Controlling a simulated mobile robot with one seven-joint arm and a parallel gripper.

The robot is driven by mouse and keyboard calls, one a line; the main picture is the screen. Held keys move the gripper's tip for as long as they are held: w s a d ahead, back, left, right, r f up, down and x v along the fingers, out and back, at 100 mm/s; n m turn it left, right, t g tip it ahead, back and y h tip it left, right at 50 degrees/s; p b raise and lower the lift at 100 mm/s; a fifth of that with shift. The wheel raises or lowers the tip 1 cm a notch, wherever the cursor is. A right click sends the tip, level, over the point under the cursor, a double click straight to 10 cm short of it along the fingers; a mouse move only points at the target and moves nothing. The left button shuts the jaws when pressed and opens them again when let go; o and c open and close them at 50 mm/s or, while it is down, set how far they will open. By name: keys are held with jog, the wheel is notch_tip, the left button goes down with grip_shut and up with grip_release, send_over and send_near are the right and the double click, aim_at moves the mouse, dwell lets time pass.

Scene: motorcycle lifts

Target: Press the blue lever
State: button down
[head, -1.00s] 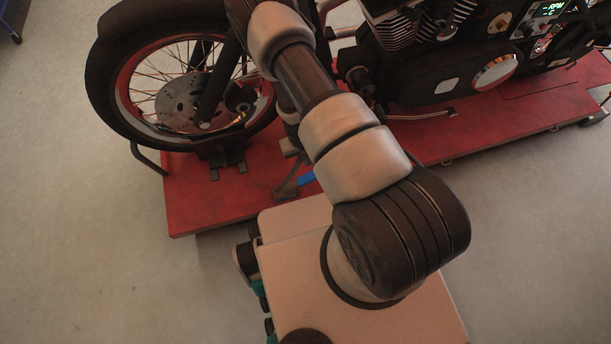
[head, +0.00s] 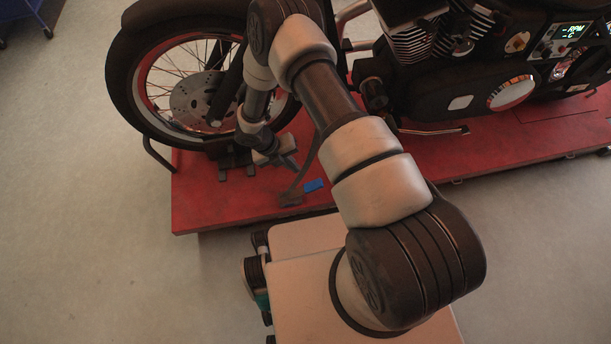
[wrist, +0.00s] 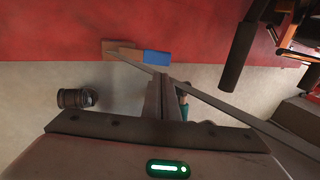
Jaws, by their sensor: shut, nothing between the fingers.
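The blue lever (head: 314,185) shows as a small blue pad near the front edge of the red lift platform, beside a dark foot with a thin dark rod. In the wrist view the blue pad (wrist: 157,57) is just beyond the fingertips, next to a brown block. My gripper (head: 291,163) is above the platform, left of and behind the pad, in front of the wheel. Its fingers (wrist: 161,80) are together and empty. The thin rod crosses close to the fingertips in the wrist view; I cannot tell whether they touch.
The red platform (head: 215,205) carries a black motorcycle (head: 440,80). Its front wheel (head: 185,90) and a wheel clamp stand just behind and left of my gripper. Bare floor lies left and in front. A blue cart (head: 20,12) is at the far top left.

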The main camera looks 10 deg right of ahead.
aim_at(314, 184)
jog(key=b+x, duration=0.3)
jog(key=x, duration=1)
jog(key=shift+d+f+b, duration=0.15)
jog(key=shift+f+b, duration=0.2)
